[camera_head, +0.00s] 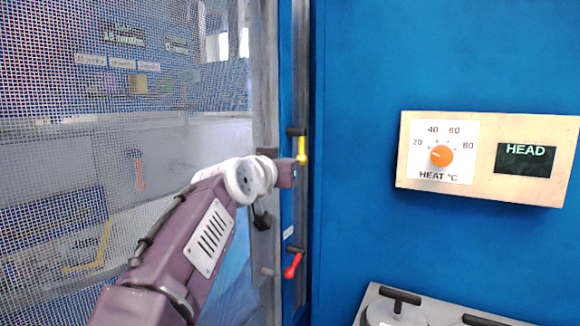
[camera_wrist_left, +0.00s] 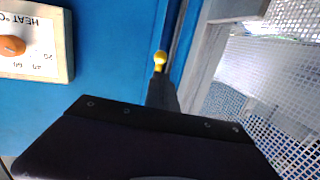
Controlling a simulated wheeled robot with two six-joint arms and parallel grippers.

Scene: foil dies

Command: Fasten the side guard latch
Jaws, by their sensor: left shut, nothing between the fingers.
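The side guard is a mesh panel (camera_head: 70,160) with a grey metal frame (camera_head: 264,90), at the left in the head view. A yellow latch handle (camera_head: 302,150) hangs from a dark pivot on the post beside that frame. Its yellow knob (camera_wrist_left: 160,58) shows in the wrist view, just beyond the dark tip of my left gripper (camera_wrist_left: 161,92). In the head view my left gripper (camera_head: 288,173) is shut and empty, just below and left of the yellow handle. I cannot tell whether they touch. My right gripper is not in view.
A red handle (camera_head: 292,266) sits lower on the same post. A blue wall (camera_head: 370,60) to the right carries a panel with an orange heat dial (camera_head: 441,155) and a HEAD display (camera_head: 525,160). A grey plate with black handles (camera_head: 400,296) is at the bottom right.

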